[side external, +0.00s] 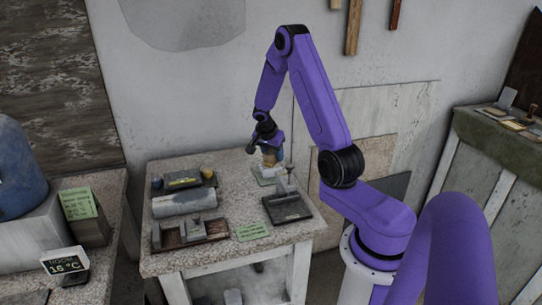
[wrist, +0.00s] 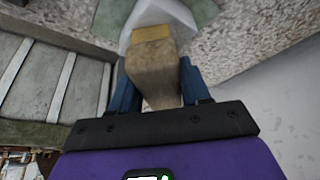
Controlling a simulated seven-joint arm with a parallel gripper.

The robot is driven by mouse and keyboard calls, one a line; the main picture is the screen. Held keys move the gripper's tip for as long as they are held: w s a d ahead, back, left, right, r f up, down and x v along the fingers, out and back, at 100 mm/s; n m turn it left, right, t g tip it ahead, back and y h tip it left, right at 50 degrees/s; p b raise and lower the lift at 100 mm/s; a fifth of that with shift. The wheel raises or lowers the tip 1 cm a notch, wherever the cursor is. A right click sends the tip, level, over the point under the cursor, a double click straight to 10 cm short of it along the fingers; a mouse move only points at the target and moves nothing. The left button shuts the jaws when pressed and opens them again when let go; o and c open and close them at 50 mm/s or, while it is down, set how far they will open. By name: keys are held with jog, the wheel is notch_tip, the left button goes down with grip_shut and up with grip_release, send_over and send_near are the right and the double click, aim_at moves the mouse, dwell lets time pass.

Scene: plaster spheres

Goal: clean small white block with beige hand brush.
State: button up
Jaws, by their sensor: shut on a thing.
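My gripper (side external: 268,143) is above the back right part of the stone-topped table. Its two blue fingers (wrist: 158,88) are shut on the beige hand brush (wrist: 153,80), one on each side of it. The brush has a yellowish band (wrist: 152,33) towards its far end. It also shows under my gripper in the side view (side external: 271,157). A pale white shape (wrist: 178,14), perhaps the small white block, lies just beyond the brush end. I cannot tell whether they touch. In the side view a pale patch (side external: 266,177) shows below the brush.
A dark tray (side external: 288,209) with a grey upright piece stands just in front. A grey cylinder (side external: 184,202), a dark tray with a yellow item (side external: 184,181) and a brown tray with grey blocks (side external: 191,233) fill the left side. A green note (side external: 252,231) lies at the front.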

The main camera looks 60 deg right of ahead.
jog(key=shift+d, duration=1.15)
jog(key=shift+f, duration=0.1)
jog(key=shift+a, duration=0.1)
jog(key=shift+a, duration=2.15)
jog(key=shift+d, duration=0.1)
jog(key=shift+d, duration=2.15)
